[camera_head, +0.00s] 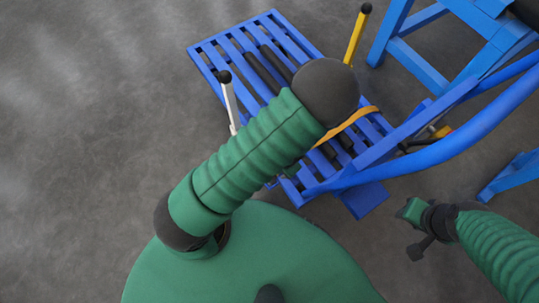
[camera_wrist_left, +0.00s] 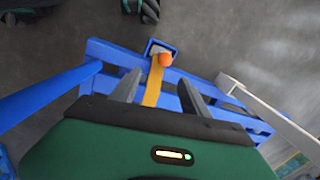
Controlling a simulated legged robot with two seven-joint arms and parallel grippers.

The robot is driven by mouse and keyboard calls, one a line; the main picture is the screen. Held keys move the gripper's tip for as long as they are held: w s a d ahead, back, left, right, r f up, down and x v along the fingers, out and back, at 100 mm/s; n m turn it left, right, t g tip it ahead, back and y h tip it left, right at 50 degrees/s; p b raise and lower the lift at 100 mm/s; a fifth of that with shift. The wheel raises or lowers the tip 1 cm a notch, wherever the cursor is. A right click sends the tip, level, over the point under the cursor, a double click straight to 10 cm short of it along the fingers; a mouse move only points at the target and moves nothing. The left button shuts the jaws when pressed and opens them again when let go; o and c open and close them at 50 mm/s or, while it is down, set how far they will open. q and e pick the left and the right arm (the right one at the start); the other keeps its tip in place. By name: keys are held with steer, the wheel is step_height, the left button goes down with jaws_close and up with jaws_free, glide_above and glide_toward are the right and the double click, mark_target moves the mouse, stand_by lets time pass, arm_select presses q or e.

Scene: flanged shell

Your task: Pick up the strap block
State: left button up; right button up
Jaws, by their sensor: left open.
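A small orange piece (camera_wrist_left: 165,59), which looks like the strap block, sits at the far end of a yellow strap (camera_wrist_left: 152,90) in the left wrist view, against a blue bracket. In the head view the orange-yellow strap (camera_head: 350,122) crosses the blue slatted frame; the block cannot be made out there. My left gripper (camera_wrist_left: 159,78) is open, its dark fingers on either side of the strap and short of the orange piece. Its height above the strap is unclear. My left arm hides this gripper in the head view. My right gripper (camera_head: 418,243) is low at the right, away from the frame.
The blue slatted frame (camera_head: 212,62) carries dark bars. A white post (camera_head: 230,100) and a yellow post (camera_head: 356,38), both dark-tipped, stand beside it. A thick blue curved tube (camera_head: 450,145) and a blue stand (camera_head: 420,65) occupy the right. Grey floor is clear at left.

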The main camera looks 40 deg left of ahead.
arm_select(q)
steer(key=f+b, duration=0.1)
steer(key=f, duration=0.1)
steer(key=a+f+b, duration=0.1)
steer(key=f, duration=0.2)
steer(key=shift+a+f, duration=0.15)
steer(key=shift+a, duration=0.05)
steer(key=shift+d+f, duration=0.1)
steer(key=shift+f, duration=0.1)
steer(key=f+b, duration=0.1)
steer(key=a+f+b, duration=0.1)
steer(key=f, duration=0.1)
steer(key=a+f+b, duration=0.1)
steer(key=b, duration=0.1)
steer(key=shift+s+f, duration=0.4)
steer(key=shift+r, duration=0.1)
steer(key=shift+d+r, duration=0.1)
steer(key=shift+d, duration=0.05)
steer(key=c, duration=0.6)
jaws_close()
arm_select(e)
steer(key=s+x, duration=0.1)
steer(key=x, duration=0.5)
steer(key=shift+s+a+f, duration=0.15)
steer(key=shift+f, duration=0.2)
